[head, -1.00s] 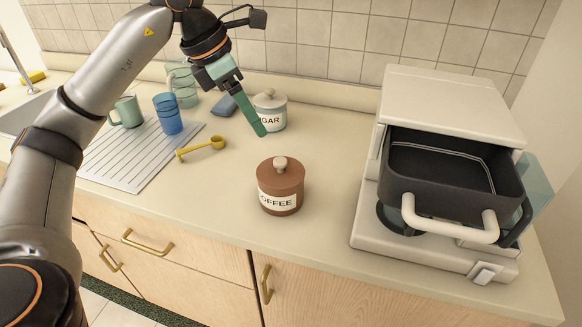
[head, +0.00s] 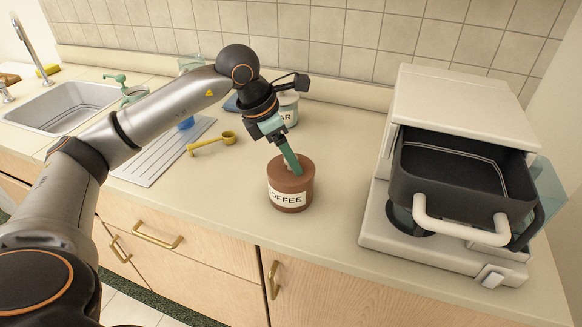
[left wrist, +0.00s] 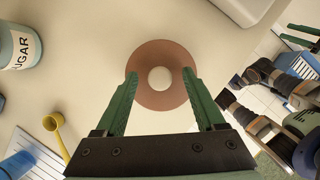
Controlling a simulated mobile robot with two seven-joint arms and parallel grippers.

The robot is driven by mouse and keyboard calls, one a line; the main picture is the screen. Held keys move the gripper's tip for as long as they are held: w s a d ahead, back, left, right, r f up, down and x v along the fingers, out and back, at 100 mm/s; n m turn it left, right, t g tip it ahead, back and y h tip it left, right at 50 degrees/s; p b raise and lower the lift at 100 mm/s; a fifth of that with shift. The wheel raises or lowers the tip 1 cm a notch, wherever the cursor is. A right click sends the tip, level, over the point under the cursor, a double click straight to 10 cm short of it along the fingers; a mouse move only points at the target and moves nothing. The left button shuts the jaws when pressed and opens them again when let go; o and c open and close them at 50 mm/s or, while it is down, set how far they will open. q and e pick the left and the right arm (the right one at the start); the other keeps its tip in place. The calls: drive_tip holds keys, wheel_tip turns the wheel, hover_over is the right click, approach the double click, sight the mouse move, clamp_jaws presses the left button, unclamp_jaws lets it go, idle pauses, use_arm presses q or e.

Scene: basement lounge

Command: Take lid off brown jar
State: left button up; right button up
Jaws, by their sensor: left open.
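The brown jar (head: 291,196) labelled COFFEE stands upright on the counter in the middle of the head view. Its brown lid (head: 302,166) is on it. In the left wrist view the round lid (left wrist: 147,95) shows from above, with its pale knob (left wrist: 160,79) in the centre. My left gripper (head: 294,168) is right over the lid, pointing down. In the left wrist view its two green fingers are open, one on each side of the knob, apart from it. The head view partly hides the knob behind the fingers. My right gripper is not in view.
A coffee machine (head: 440,100) with a dark, white-handled basket stands to the right. A SUGAR jar (head: 288,108) is behind the brown jar. A yellow scoop (head: 212,142) lies left, near the drainboard (head: 150,165) and sink (head: 75,105). The counter in front of the brown jar is clear.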

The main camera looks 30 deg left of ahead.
use_arm(q)
drive_tip(key=shift+c, duration=0.2)
clamp_jaws()
idle(0.3)
